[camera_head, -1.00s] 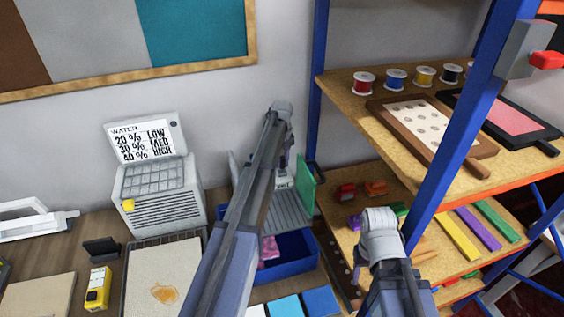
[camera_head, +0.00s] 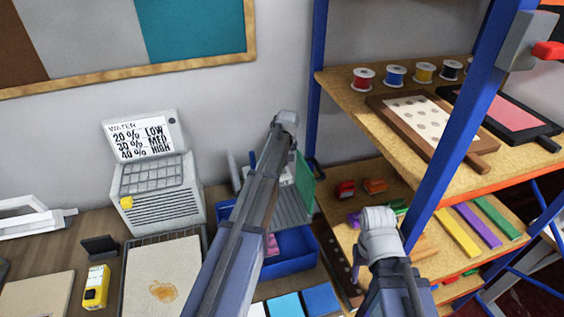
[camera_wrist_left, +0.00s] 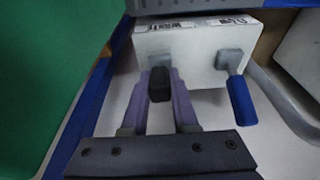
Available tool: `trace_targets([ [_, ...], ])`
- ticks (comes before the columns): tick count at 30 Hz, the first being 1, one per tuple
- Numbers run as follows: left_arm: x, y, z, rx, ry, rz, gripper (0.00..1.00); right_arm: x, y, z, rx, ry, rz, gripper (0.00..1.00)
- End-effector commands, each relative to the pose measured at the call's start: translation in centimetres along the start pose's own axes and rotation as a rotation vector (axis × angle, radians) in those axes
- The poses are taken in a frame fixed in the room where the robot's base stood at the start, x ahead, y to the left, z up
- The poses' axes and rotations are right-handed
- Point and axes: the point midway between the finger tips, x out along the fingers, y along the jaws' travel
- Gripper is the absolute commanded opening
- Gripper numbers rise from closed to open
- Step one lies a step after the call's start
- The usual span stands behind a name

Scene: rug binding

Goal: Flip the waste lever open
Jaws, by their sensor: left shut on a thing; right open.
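In the left wrist view a white box (camera_wrist_left: 190,50) carries two levers on grey mounts. One has a black handle (camera_wrist_left: 159,86); the other, to its right, has a blue handle (camera_wrist_left: 241,100) that hangs down at a slant. Labels on the box's upper edge are cut and turned over, so I cannot tell which lever is the waste one. My left gripper (camera_wrist_left: 160,92) is shut on the black handle, its purple fingers on either side. In the head view my left arm hides most of this box. My right gripper (camera_head: 380,225) is by the shelf, away from the levers, its fingers unclear.
A green panel (camera_head: 304,182) stands beside the box, with a blue bin (camera_head: 292,262) below. A shelf unit with a blue post (camera_head: 470,130) stands close to my right arm. A water chart (camera_head: 143,136) and a yellow device (camera_head: 96,288) are at the left.

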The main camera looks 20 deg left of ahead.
Motion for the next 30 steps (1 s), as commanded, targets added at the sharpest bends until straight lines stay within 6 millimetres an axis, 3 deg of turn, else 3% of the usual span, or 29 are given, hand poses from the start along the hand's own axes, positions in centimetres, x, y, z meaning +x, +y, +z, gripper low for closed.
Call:
trace_targets([
  [4, 0.0, 0.0, 0.0, 0.0, -0.003, -0.001, 0.0, 0.0, 0.0, 0.0, 0.0, 0.0, 0.0, 0.57],
  [5, 0.0, 0.0, 0.0, 0.0, -0.004, -0.001, 0.28, 0.0, 0.0, 0.0, 0.0, 0.0, 0.0, 0.57],
  [13, 0.0, 0.0, 0.0, 0.0, -0.003, 0.0, 0.57, 0.0, 0.0, 0.0, 0.0, 0.0, 0.0, 0.57],
  [23, -0.2, 0.0, 0.0, 0.0, -0.003, 0.0, 0.57, -0.2, 0.0, 0.0, 0.0, 0.0, 0.0, 0.57],
  [30, -2.0, 0.0, -0.1, 0.0, -0.003, 0.0, 0.57, -1.9, 0.2, 0.1, 0.004, 0.0, -0.001, 0.57],
])
